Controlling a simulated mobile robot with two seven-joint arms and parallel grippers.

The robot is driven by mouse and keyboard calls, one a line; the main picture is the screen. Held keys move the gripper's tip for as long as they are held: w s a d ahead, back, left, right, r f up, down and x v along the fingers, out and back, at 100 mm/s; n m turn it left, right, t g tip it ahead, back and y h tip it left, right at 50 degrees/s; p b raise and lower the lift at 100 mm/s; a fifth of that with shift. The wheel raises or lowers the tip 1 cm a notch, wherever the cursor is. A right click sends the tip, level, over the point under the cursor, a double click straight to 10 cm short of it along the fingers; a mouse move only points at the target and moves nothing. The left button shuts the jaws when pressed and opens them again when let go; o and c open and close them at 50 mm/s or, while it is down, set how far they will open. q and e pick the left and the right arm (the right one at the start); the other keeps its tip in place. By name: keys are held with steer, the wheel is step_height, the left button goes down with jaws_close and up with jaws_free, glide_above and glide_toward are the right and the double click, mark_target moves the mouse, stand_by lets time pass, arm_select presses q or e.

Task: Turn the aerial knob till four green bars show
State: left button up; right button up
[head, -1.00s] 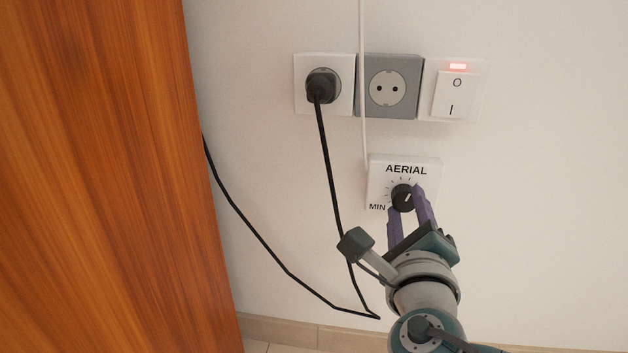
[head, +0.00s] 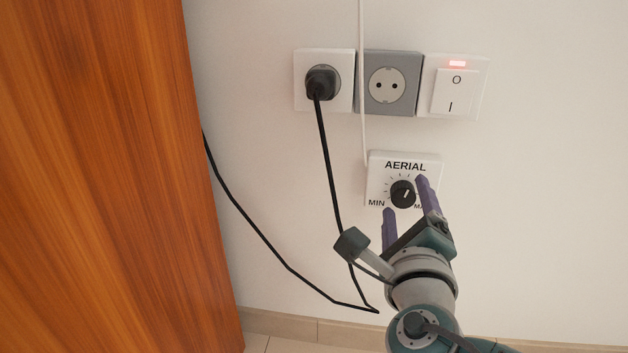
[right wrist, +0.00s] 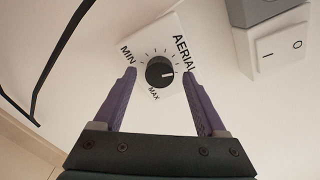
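The black aerial knob (head: 403,194) sits on a white wall plate (head: 376,166) marked AERIAL, MIN and MAX. Its white pointer line points up and slightly right in the head view. The knob also shows in the right wrist view (right wrist: 160,71), its line towards the right. My right gripper (head: 405,195) is open, its purple fingers on either side of the knob and apart from it; it also shows in the right wrist view (right wrist: 159,74). My left gripper is not in view. No green bars or screen show in either view.
Above the plate are a socket with a black plug (head: 321,84), an empty grey socket (head: 387,84) and a rocker switch (head: 455,88) with a red light. A black cable (head: 328,150) hangs left of my right gripper. A wooden panel (head: 100,180) fills the left side.

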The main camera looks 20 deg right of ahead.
steer(key=shift+s, duration=0.1)
steer(key=shift+s+a+p, duration=0.2)
steer(key=shift+s+p, duration=0.05)
steer(key=shift+p, duration=0.05)
steer(key=p+v, duration=0.3)
steer(key=v, duration=0.6)
steer(key=shift+s+r+p, duration=0.1)
steer(key=shift+p, duration=0.2)
